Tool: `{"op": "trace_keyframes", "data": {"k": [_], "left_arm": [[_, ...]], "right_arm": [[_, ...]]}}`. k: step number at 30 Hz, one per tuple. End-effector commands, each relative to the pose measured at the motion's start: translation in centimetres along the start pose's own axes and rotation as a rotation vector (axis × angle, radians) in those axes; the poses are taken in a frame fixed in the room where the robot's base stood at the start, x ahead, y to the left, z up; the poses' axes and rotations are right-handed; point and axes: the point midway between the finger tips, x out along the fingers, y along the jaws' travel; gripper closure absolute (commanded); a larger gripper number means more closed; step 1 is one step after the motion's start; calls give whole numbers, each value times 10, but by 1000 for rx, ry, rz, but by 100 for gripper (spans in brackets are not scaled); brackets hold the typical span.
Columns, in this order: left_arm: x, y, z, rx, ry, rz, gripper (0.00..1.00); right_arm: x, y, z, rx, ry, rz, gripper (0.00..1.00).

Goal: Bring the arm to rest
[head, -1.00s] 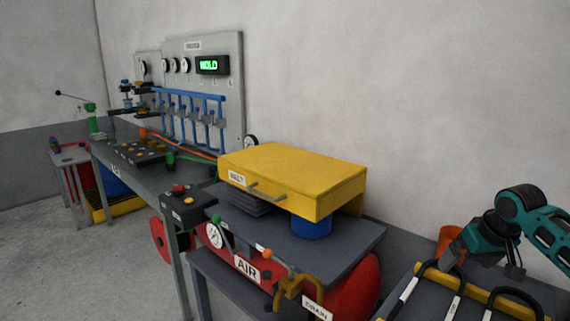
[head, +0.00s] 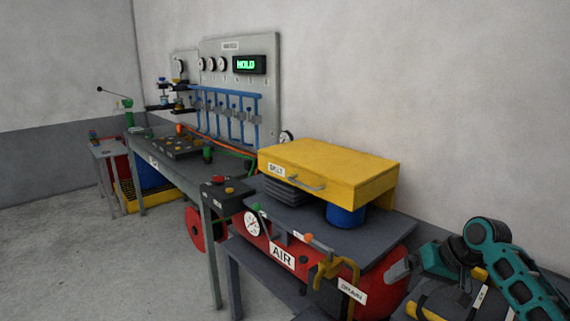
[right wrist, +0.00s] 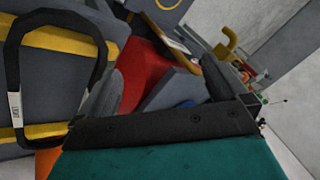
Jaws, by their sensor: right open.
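My right arm, teal with dark joints, comes in from the right edge of the head view. Its gripper (head: 396,271) is in front of the red air tank (head: 372,305), at the right end of the grey bench. In the right wrist view the two dark fingers (right wrist: 165,85) stand apart with nothing held between them. Red and grey surfaces show beyond them. A black loop handle with a white tag (right wrist: 100,55) is beside the left finger. My left gripper is out of view.
A yellow drawer box (head: 325,165) stands above the tank on a grey shelf. A yellow drain handle (head: 335,268) is left of my gripper. A gauge panel reading HOLD (head: 240,85) stands at the wall.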

Motion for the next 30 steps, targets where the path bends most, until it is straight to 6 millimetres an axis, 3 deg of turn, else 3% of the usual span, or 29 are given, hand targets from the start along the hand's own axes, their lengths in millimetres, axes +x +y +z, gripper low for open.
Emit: {"op": "trace_keyframes", "data": {"k": [1,7,14,20,24,30], "left_arm": [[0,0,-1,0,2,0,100],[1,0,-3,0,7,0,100],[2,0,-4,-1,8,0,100],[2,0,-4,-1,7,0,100],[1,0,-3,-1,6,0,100],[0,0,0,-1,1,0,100]], "right_arm": [[13,-19,4,15,-9,-56,0],[47,-80,15,72,-37,-233,0],[41,-38,-49,-23,311,-15,0],[7,-10,-109,-207,655,209,0],[-27,-7,-141,-374,868,353,0],[-71,-21,-167,-624,1106,513,0]]}}
